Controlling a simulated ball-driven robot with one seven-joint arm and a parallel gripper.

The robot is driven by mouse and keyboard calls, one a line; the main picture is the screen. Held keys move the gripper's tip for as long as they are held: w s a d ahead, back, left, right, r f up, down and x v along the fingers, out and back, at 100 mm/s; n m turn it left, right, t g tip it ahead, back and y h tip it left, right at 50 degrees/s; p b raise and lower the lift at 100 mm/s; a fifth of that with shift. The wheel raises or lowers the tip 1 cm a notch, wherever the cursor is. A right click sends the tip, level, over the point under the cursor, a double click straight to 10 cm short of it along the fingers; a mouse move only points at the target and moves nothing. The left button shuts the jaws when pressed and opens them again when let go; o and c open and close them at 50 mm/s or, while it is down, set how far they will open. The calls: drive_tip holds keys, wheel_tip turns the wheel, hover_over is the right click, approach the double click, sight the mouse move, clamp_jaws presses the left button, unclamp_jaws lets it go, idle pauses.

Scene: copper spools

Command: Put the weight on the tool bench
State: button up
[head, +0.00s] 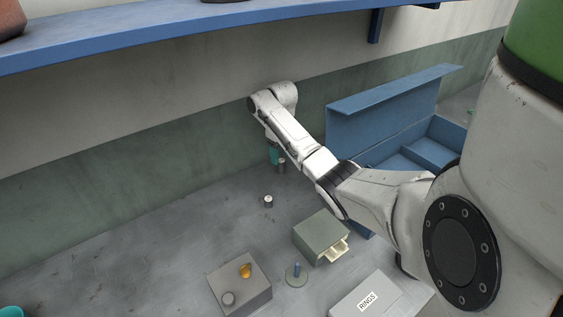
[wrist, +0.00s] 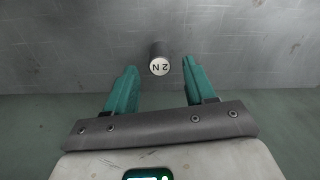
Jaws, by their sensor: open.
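A dark cylinder weight with a pale top marked "2 N" (wrist: 160,66) stands in the wrist view, centred between and just beyond the teal fingertips of my gripper (wrist: 158,75). The gripper is open and nothing is held. In the head view, my gripper (head: 275,156) points down near the wall, with a small grey cylinder (head: 281,167) right beside its fingers. Another small cylinder (head: 268,201) with a pale top stands nearer on the grey surface (head: 130,250). I cannot tell for certain which one bears the mark, nor which surface is the tool bench.
A blue open-lidded box (head: 385,110) stands behind my arm. Nearer are a grey-green box with an open drawer (head: 320,235), a grey block (head: 228,279) with a brass piece, a peg on a disc (head: 297,280) and a RINGS box (head: 375,296). A blue shelf (head: 150,38) overhangs.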

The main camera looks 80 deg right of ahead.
sight(281, 160)
wheel_tip(281, 160, up, 8)
drive_tip(key=shift+p, duration=0.3)
idle(0.6)
